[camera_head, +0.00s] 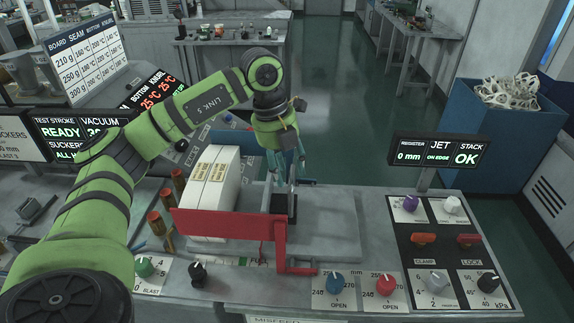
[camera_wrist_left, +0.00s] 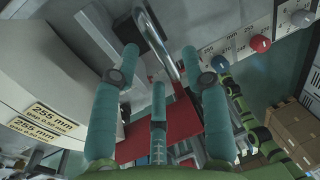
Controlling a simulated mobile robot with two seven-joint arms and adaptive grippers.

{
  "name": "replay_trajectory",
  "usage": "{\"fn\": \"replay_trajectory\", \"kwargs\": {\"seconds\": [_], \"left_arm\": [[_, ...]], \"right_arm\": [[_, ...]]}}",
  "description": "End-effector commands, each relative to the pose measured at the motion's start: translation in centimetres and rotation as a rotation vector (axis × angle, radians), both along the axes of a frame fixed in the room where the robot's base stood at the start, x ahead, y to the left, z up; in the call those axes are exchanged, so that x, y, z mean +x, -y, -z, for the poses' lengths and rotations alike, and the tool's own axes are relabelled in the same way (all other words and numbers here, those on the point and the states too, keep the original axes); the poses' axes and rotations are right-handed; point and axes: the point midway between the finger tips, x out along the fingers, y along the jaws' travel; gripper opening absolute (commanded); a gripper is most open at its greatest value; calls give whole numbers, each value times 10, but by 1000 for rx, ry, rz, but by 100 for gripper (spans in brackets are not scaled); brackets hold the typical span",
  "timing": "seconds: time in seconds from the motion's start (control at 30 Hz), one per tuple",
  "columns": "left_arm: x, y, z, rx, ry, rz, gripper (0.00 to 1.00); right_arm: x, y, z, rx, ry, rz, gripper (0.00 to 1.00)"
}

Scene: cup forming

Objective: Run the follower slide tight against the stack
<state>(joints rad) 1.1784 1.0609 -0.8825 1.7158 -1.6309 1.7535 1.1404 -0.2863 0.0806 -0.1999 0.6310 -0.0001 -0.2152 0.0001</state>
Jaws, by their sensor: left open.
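The stack (camera_head: 228,182) is white, labelled blocks standing upright behind a red plate (camera_head: 215,225) on the bench. To its right is a dark block with an upright metal bar (camera_head: 291,178), which looks like the follower slide; my gripper partly hides it. In the left wrist view, the metal bar (camera_wrist_left: 166,52) runs between my spread teal fingers, and the stack (camera_wrist_left: 40,75) is at left. My left gripper (camera_head: 290,170) is open and close around or over the bar; I cannot tell whether it touches. My right gripper is out of view.
A red handle (camera_head: 295,270) sticks out at the front. Coloured knobs, including a blue one (camera_head: 335,282), line the front edge. A control panel (camera_head: 440,250) and a display (camera_head: 438,155) stand at right. Bare grey bench top (camera_head: 335,225) lies right of the bar.

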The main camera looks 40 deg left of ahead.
Motion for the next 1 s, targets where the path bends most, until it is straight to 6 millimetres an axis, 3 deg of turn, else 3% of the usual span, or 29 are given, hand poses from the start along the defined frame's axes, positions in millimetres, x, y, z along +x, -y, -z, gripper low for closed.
{"fn": "replay_trajectory", "kwargs": {"seconds": [0.33, 0.37, 0.47, 0.5, 0.73, 1.0], "left_arm": [[0, 1, 8, 0, 0, 1, 46], [1, 1, 8, 0, 0, 1, 42], [1, 1, 7, 0, 0, 1, 2], [0, 1, 7, 0, 0, 1, 0], [-2, -4, 9, 1, 0, -2, 0], [-32, -55, 11, 3, -1, -7, 0]], "right_arm": [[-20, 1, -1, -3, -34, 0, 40], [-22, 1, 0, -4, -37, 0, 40], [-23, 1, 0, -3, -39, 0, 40], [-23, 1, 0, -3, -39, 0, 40], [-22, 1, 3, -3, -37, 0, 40], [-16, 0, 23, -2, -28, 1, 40]]}}
